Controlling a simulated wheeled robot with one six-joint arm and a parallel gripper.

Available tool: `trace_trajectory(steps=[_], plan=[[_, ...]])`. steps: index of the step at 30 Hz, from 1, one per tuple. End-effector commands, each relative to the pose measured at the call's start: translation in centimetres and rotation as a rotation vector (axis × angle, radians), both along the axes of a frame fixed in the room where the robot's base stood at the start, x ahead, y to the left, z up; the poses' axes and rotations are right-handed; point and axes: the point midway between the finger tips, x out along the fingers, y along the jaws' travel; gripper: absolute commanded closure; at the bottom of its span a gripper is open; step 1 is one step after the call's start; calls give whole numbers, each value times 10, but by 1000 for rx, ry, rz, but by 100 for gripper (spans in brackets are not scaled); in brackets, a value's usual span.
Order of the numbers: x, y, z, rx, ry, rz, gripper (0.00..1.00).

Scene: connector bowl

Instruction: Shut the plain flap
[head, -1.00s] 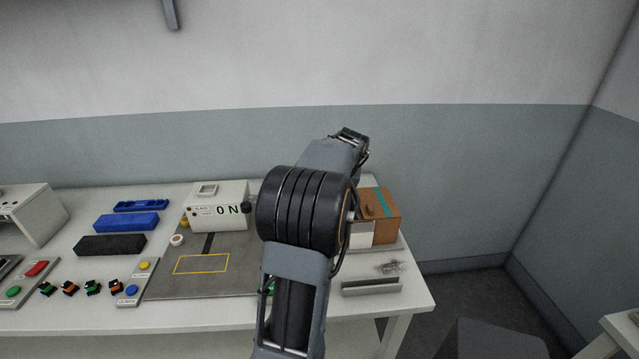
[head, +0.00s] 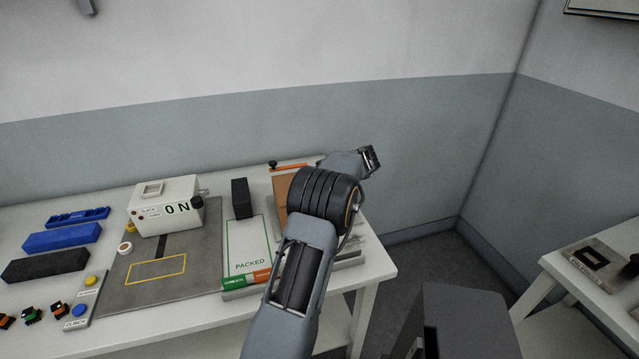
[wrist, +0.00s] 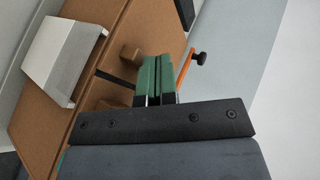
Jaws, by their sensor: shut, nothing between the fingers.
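A brown cardboard-coloured box (head: 284,190) stands at the right of the table in the head view, mostly hidden behind my arm. Contact is unclear.
A pale block (wrist: 62,60) lies at left in the wrist view. An orange bar (wrist: 184,68) with a black knob (wrist: 199,58) is right of the fingers. A PACKED board (head: 248,246), a black block (head: 241,198) and a white switch box (head: 165,205) stand left of my arm.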

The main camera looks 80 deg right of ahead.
Motion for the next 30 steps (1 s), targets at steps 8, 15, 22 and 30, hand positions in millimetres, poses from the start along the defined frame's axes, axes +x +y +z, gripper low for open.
trace_trajectory(steps=[8, 15, 22, 30], plan=[[5, 0, -7, -1, 2, 14, 100], [5, 1, -8, 0, 4, 15, 100], [5, 0, -9, 1, 5, 13, 100], [8, 3, -12, 2, 5, 15, 100]])
